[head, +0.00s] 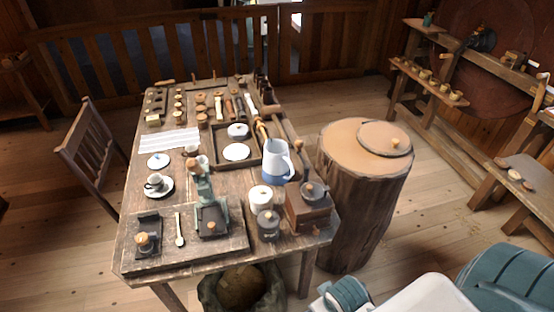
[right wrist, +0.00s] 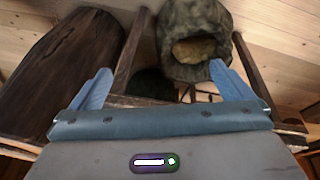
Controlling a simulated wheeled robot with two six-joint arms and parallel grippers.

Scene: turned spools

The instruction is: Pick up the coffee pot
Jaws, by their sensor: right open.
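The coffee pot (head: 276,161), a white jug with a blue lower band and a dark blue handle, stands upright on the wooden table (head: 222,178), near its right edge. My right gripper (right wrist: 160,68) shows in the right wrist view with its two blue fingers wide apart and nothing between them. The pot is not in that view. That view looks at the table's legs, the stump and a sack, so the gripper is apart from the pot. My left gripper is in neither view.
A dark tray (head: 211,160) with white dishes lies left of the pot. A white canister (head: 261,198), a lidded jar (head: 268,224) and a wooden grinder (head: 308,208) stand in front. A tree stump (head: 350,205) stands right of the table. A sack (right wrist: 193,40) sits below.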

